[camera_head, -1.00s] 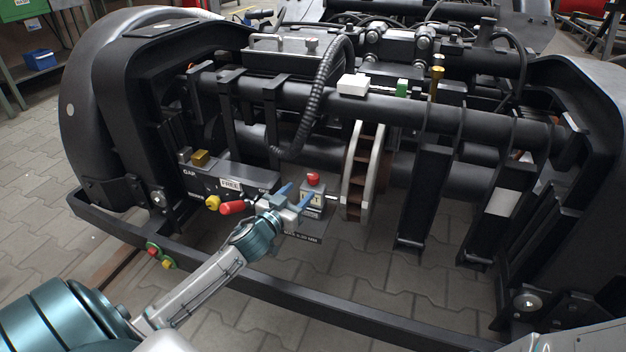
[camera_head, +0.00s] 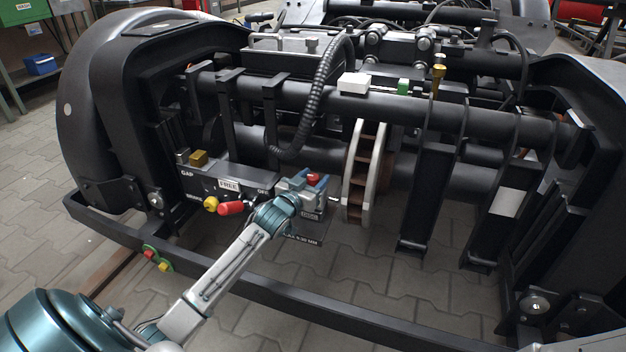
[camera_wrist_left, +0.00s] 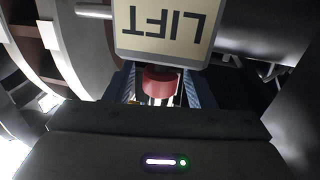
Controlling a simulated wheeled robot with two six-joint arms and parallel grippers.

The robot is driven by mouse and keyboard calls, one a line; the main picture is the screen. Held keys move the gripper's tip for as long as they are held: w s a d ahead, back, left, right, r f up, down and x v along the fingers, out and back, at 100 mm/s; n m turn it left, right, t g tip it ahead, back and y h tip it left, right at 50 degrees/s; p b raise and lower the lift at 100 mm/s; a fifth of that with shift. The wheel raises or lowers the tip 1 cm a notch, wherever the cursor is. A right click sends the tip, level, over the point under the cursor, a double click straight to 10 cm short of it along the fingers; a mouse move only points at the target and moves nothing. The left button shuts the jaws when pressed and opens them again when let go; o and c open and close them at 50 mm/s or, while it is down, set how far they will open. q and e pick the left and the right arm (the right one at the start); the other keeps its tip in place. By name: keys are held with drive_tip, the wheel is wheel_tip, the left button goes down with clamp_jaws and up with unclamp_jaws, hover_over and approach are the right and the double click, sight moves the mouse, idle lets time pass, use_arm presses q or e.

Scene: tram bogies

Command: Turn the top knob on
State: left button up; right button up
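A red knob (camera_head: 313,178) sits at the top of a small box with a label, which reads LIFT in the left wrist view (camera_wrist_left: 165,28). The red knob (camera_wrist_left: 160,80) also shows in that view, between the two blue fingers of my left gripper (camera_wrist_left: 160,92). The fingers stand apart, one on each side of the knob, with a narrow gap visible on each side. In the head view, my left gripper (camera_head: 305,185) is at the knob and its wrist hides part of the box. My right gripper is not in view.
A yellow knob (camera_head: 210,204) and a red handle (camera_head: 231,208) stick out left of my wrist, below a FREE label (camera_head: 229,185). A silver-rimmed disc (camera_head: 358,175) stands close on the right. A black frame bar (camera_head: 330,297) runs below my arm.

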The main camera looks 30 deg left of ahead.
use_arm(q)
drive_tip(key=c, duration=0.8)
drive_tip(key=shift+c, duration=0.2)
